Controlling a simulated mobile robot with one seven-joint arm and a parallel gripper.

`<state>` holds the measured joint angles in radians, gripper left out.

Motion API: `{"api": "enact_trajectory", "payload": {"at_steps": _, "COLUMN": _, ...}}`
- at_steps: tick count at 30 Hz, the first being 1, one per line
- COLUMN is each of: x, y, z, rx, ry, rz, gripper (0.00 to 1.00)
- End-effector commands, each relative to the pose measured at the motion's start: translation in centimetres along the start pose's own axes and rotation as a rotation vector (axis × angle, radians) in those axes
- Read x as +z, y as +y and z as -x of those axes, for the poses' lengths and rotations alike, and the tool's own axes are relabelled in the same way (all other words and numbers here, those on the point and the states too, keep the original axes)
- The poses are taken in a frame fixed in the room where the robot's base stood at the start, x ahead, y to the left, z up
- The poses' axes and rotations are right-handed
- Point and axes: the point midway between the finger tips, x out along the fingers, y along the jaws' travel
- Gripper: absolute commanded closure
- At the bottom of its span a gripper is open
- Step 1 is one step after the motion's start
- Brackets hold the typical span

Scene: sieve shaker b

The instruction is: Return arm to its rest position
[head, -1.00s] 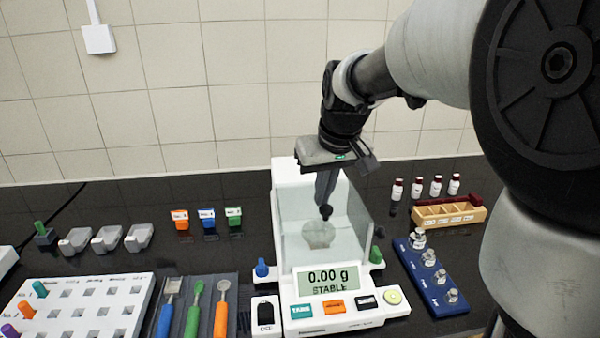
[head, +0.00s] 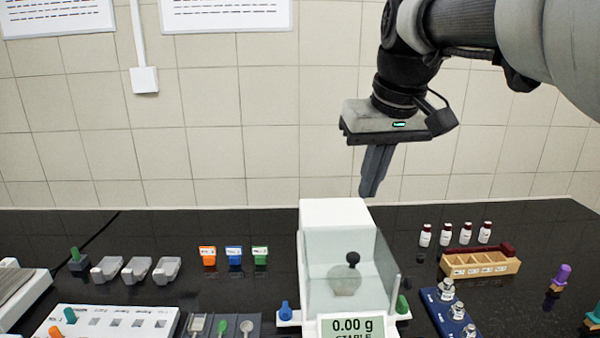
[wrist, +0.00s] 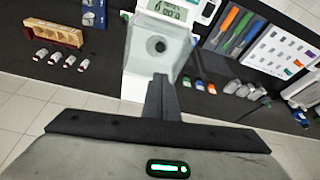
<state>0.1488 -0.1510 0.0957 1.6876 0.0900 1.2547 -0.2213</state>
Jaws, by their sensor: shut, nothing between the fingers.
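My gripper (head: 371,190) is in the air above and a little behind the balance, in front of the tiled wall. Its fingers are together with nothing between them. In the wrist view my gripper (wrist: 160,80) shows its closed fingers below the balance. The balance (head: 335,216) stands on the black bench and reads 0.00 g on its display (head: 353,326). A round dark knob (head: 352,258) shows inside its clear chamber, apart from my gripper. The balance also shows in the wrist view (wrist: 178,28).
A wooden rack (head: 482,264) and several small vials (head: 445,234) stand to the right, near a blue weight block (head: 445,312). Grey boats (head: 136,269), coloured holders (head: 233,255) and a white board (head: 100,318) lie to the left. Open air surrounds my gripper.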

Motion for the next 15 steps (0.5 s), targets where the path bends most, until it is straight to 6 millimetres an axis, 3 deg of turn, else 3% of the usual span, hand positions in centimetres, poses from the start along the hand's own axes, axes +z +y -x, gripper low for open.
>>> {"api": "enact_trajectory", "payload": {"at_steps": 5, "x": 2.4, "y": -0.6, "z": 1.8, "rx": 0.019, "ry": 0.018, "rz": -0.02, "gripper": 1.0}}
{"api": "enact_trajectory", "payload": {"at_steps": 10, "x": 8.4, "y": -1.6, "z": 2.8, "rx": 0.051, "ry": 0.064, "rz": -0.071, "gripper": 1.0}}
{"api": "enact_trajectory", "payload": {"at_steps": 15, "x": 14.0, "y": -2.2, "z": 2.0, "rx": 0.063, "ry": 0.109, "rz": -0.117, "gripper": 1.0}}
